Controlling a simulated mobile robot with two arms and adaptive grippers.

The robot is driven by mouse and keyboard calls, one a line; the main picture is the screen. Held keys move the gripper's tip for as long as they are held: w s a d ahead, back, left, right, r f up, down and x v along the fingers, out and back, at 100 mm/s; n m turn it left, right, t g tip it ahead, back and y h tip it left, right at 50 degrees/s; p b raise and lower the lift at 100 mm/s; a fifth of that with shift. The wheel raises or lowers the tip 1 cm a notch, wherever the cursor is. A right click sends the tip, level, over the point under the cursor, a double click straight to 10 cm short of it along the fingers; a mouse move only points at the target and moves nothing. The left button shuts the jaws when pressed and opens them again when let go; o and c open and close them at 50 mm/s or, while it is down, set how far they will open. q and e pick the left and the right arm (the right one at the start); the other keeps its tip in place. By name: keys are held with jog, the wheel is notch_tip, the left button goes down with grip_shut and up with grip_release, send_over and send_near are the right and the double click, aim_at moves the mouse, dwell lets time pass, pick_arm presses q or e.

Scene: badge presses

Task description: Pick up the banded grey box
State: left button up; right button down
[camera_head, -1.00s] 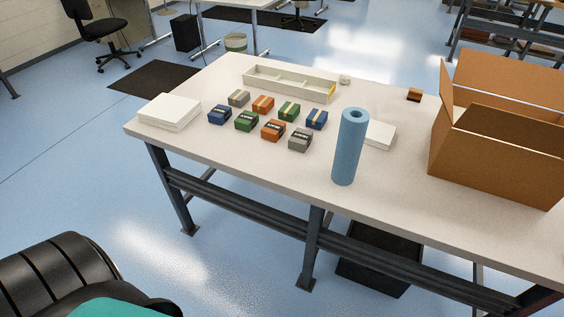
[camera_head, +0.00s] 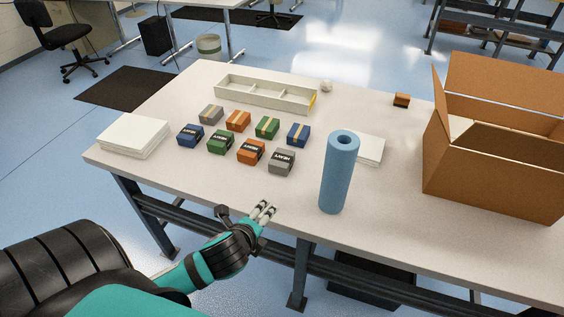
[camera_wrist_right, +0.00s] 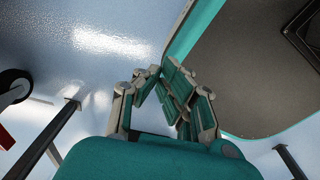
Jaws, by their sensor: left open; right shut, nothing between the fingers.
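The banded grey box (camera_head: 211,115) sits on the table at the left end of the back row of small boxes, a tan band across its top. A second grey box (camera_head: 282,162), with a black "HEAVY" label, sits at the right end of the front row. My left gripper (camera_head: 265,209) is open and empty at the table's front edge, in front of the labelled grey box and well short of the banded one. My right gripper (camera_wrist_right: 161,71) shows only in the right wrist view, shut and empty, away from the boxes.
Banded orange (camera_head: 238,121), green (camera_head: 267,128) and blue (camera_head: 298,135) boxes stand close beside. Labelled boxes form the front row. A divided tray (camera_head: 262,105) lies behind. A blue roll (camera_head: 338,172) stands upright at right, left of an open carton (camera_head: 490,180). White sheets (camera_head: 132,136) lie left.

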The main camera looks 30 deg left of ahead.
pick_arm(q)
jog(key=w+a+r+m+t, duration=0.1)
jog(key=w+m, duration=0.1)
jog(key=m, duration=0.2)
jog(key=w+a+r+m+t, duration=0.1)
jog(key=w+r+m, duration=0.1)
jog(key=m, duration=0.2)
jog(key=w+a+r+m+t, duration=0.1)
jog(key=w+r+m, duration=0.1)
jog(key=m, duration=0.3)
jog(key=shift+w+a+t, duration=0.4)
jog(key=shift+w, duration=0.1)
jog(key=shift+w+a+r+m, duration=0.1)
jog(key=shift+w+m, duration=0.2)
jog(key=shift+m, duration=0.3)
send_near(282, 158)
jog(key=x, duration=0.5)
jog(key=shift+f, duration=0.4)
jog(key=shift+x, duration=2.6)
jog(key=shift+a+r, duration=0.1)
jog(key=shift+r, duration=0.1)
jog(key=c, duration=1.5)
jog(key=shift+r, duration=0.1)
pick_arm(e)
jog(key=shift+w+a+r, duration=0.2)
jog(key=shift+w+a, duration=0.4)
